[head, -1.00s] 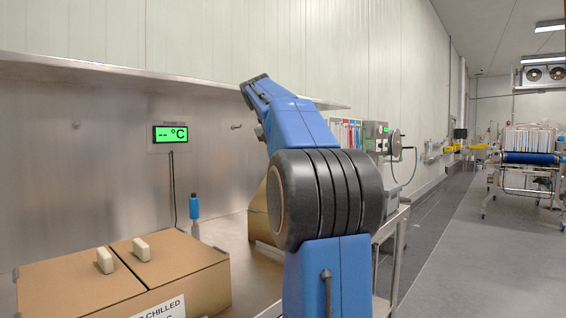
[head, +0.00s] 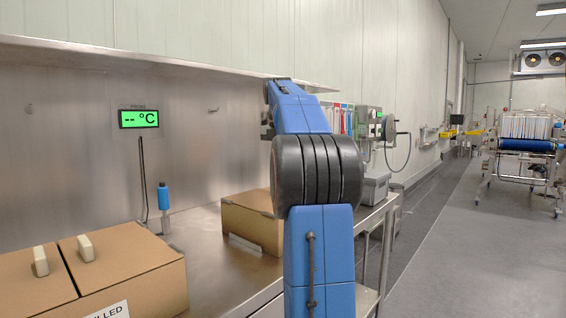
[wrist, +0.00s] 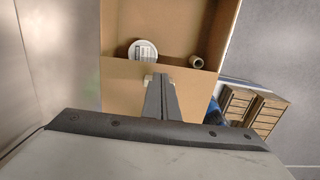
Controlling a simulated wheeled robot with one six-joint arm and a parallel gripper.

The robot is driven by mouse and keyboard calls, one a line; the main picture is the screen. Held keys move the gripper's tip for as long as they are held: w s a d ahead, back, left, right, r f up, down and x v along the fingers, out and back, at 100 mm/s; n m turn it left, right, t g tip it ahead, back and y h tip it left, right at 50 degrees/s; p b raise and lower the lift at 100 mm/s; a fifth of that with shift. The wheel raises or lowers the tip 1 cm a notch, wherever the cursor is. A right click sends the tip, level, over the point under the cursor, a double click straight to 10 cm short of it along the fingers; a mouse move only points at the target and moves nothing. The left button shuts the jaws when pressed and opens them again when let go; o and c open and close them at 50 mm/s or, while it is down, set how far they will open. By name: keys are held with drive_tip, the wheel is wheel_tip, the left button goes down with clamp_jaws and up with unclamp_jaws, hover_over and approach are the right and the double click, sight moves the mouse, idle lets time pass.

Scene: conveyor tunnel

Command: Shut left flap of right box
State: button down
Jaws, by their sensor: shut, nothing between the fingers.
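The right box (head: 250,220) is brown cardboard and stands on the steel bench in the head view, its right side hidden behind my arm. In the wrist view its far part is open, showing a round white-lidded tub (wrist: 142,50) and a small roll (wrist: 196,62) inside. I cannot tell whether this flap lies fully flat.
The left box (head: 120,265) has both flaps down, each with a cream handle. A blue-topped probe (head: 163,195) stands between the boxes, below a green display (head: 139,119). A steel shelf (head: 120,58) overhangs the bench (head: 205,255).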

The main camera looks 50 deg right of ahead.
drive_tip(key=shift+d+f+y, duration=0.4)
drive_tip(key=shift+f+y, duration=0.2)
drive_tip(key=shift+f, duration=0.3)
drive_tip(key=shift+d+f+y, duration=0.35)
drive_tip(key=shift+f+y, duration=0.25)
drive_tip(key=shift+f, duration=0.25)
drive_tip(key=shift+a+r, duration=0.1)
